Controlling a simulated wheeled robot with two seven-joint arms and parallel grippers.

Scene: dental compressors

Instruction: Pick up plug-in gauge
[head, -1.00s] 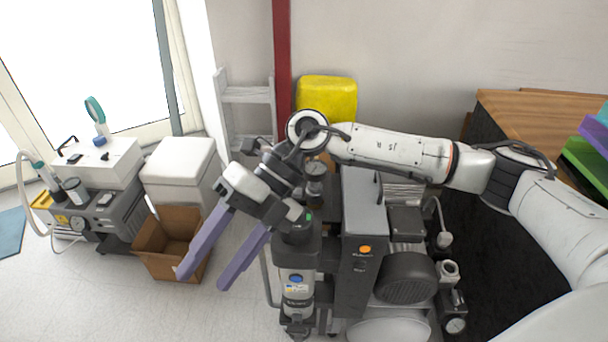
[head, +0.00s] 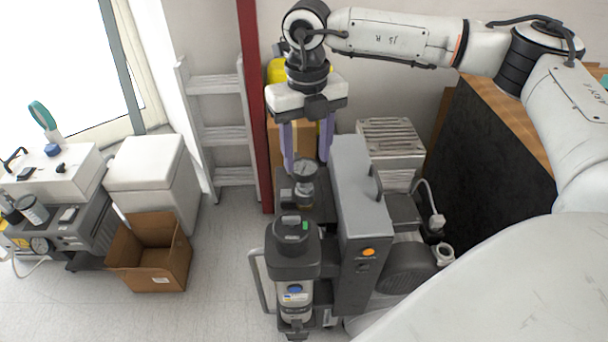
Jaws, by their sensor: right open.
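One finger is to the left of the gauge and one to the right. The gripper is open, and I cannot tell whether a finger touches the gauge. My left gripper is not in view.
A dark canister (head: 290,250) stands in front of the gauge, and a tall grey housing is close on its right. An open cardboard box (head: 150,262) lies on the floor at left, with clear floor between. A red post (head: 253,110) and a ladder (head: 218,133) stand behind.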

